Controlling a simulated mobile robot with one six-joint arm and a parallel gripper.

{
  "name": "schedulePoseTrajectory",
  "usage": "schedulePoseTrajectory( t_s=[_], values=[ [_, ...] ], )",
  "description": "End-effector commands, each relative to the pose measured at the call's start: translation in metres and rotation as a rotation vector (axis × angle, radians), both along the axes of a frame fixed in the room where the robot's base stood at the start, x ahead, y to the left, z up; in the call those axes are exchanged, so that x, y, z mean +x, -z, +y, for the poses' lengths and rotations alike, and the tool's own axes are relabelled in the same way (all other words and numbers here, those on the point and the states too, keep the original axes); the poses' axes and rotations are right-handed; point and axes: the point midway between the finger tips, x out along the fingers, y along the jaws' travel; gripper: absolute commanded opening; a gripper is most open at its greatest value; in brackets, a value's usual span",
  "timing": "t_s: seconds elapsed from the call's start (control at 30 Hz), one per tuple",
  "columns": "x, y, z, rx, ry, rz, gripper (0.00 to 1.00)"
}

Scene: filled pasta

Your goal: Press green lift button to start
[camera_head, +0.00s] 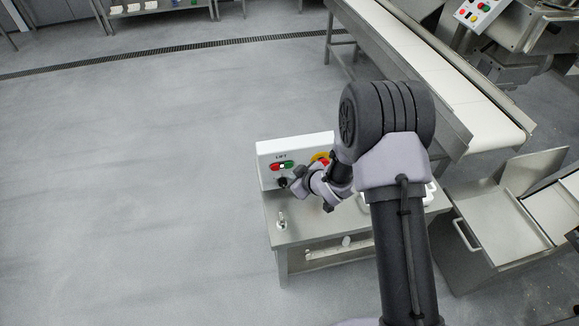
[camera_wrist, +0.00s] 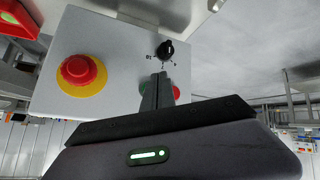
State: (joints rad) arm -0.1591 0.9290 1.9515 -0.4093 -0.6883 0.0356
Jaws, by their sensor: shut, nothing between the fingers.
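The green lift button (camera_head: 289,164) is on the front of a light grey control box (camera_head: 300,145) marked LIFT, right of a red button (camera_head: 273,166). My gripper (camera_head: 296,181) is in front of the box, close to the buttons. In the wrist view, turned about upside down, my shut, empty fingers (camera_wrist: 162,78) point at the panel between the green button (camera_wrist: 144,87) and the red button (camera_wrist: 176,92), hiding part of both. I cannot tell whether they touch the panel.
A black knob (camera_wrist: 166,50) is below the buttons. A red emergency stop on a yellow ring (camera_wrist: 80,72) is beside them. The box stands on a steel table (camera_head: 300,222). A conveyor (camera_head: 420,55) runs behind. Floor on the left is clear.

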Motion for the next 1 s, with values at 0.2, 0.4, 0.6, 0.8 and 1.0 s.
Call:
schedulePoseTrajectory(
  t_s=[0.2, 0.4, 0.6, 0.8, 1.0],
  values=[
    [-0.021, 0.002, -0.006, 0.000, 0.000, 0.000, 0.00],
    [-0.036, 0.001, -0.010, -0.001, 0.000, -0.001, 0.00],
    [-0.037, 0.000, -0.011, -0.001, 0.000, -0.001, 0.00],
    [-0.037, 0.000, -0.011, -0.001, 0.000, -0.001, 0.00],
    [-0.037, 0.000, -0.011, -0.001, 0.000, -0.001, 0.00]
  ],
)
